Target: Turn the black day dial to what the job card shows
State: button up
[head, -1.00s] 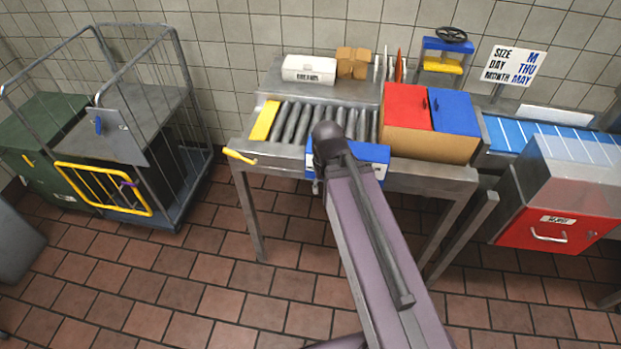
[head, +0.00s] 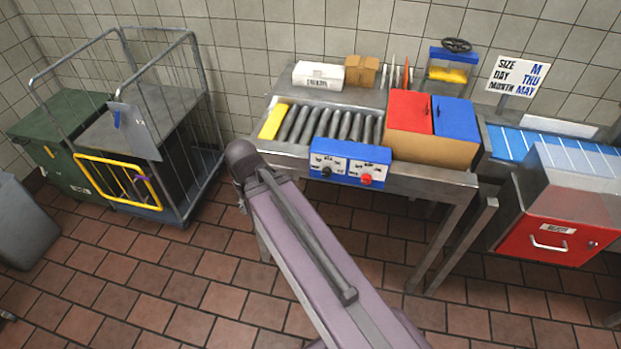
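The black day dial (head: 327,171) sits on the front of the blue control box (head: 375,155), left of a red dial (head: 366,179). White label plates are above the dials, but their print and the dial's setting are too small to read. The job card (head: 517,75) stands at the back right and reads SIZE M, DAY THU, MONTH MAY. My arm reaches up from the bottom, and its dark end joint is left of the control box, apart from it. My gripper's fingers do not show; the arm hides that area.
The box is at the front edge of a steel table with a roller bed (head: 322,124). A red-and-blue-lidded box (head: 430,148) stands to its right. A wire cage trolley (head: 205,120) is at the left. The floor before the table is clear.

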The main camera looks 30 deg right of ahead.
aim_at(326, 172)
jog(key=u, duration=0.25)
jog(key=k, duration=1.2)
jog(key=z, duration=1.7)
jog(key=i, duration=0.5)
jog(key=u, duration=0.15)
